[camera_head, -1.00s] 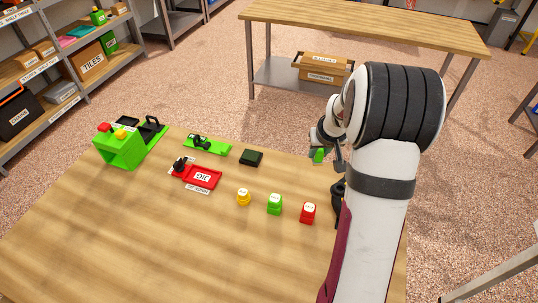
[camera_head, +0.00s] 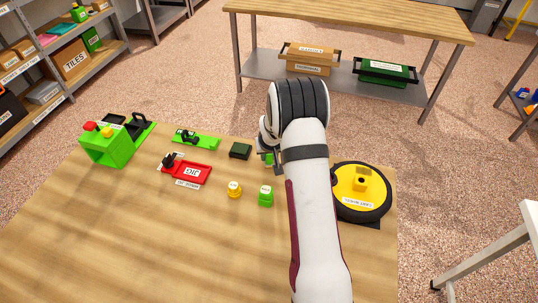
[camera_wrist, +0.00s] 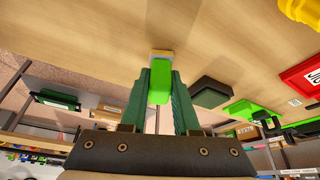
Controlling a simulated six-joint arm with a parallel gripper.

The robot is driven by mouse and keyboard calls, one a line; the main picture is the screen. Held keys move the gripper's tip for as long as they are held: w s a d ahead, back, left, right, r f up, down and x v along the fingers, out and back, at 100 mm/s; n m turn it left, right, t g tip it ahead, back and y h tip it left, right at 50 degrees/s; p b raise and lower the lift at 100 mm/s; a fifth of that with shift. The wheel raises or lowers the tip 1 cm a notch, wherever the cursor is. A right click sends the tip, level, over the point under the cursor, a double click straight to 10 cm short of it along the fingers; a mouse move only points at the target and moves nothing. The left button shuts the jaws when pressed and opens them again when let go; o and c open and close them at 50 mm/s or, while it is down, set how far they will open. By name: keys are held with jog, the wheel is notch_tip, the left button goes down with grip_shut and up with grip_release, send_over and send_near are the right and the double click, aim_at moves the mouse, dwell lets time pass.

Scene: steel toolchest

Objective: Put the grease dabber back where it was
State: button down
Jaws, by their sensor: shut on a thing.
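The grease dabber seems to be the green block with a pale and yellow end (camera_wrist: 160,80) held between my fingers in the wrist view. My gripper (camera_wrist: 160,88) is shut on it, with a green finger on either side. In the head view my gripper (camera_head: 267,160) hangs over the far part of the table, just right of a small dark green block (camera_head: 240,151). Only a bit of the held green shows there, the rest being hidden by my arm. The dark block also shows in the wrist view (camera_wrist: 210,92), beside the right finger and apart from it.
A red jig tray (camera_head: 188,173), a green rail piece (camera_head: 196,140) and a green box (camera_head: 104,150) stand to the left. A yellow pot (camera_head: 234,190) and a green pot (camera_head: 265,196) stand nearer. A yellow-topped round turntable (camera_head: 361,190) is at right. The front left is bare.

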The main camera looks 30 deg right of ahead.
jog(key=c, duration=0.7)
grip_release()
jog(key=shift+o, duration=0.2)
jog(key=s+a+r, duration=0.4)
jog(key=s+r, duration=0.1)
jog(key=r, duration=0.3)
jog(key=s+a+r, duration=0.4)
jog(key=r, duration=0.4)
jog(key=s+a+r+g+y, duration=0.1)
jog(key=s+a, duration=0.4)
jog(key=s, duration=0.4)
jog(key=s+a+r+g+y, duration=0.1)
jog(key=s+a+r+g, duration=0.1)
jog(key=s+a, duration=0.3)
jog(key=s+a+r+m+g+y, duration=0.1)
jog(key=s+a, duration=0.4)
jog(key=s, duration=0.7)
jog(key=shift+s+a+r+y, duration=0.2)
jog(key=shift+s+a+y, duration=0.1)
jog(key=shift+s, duration=0.1)
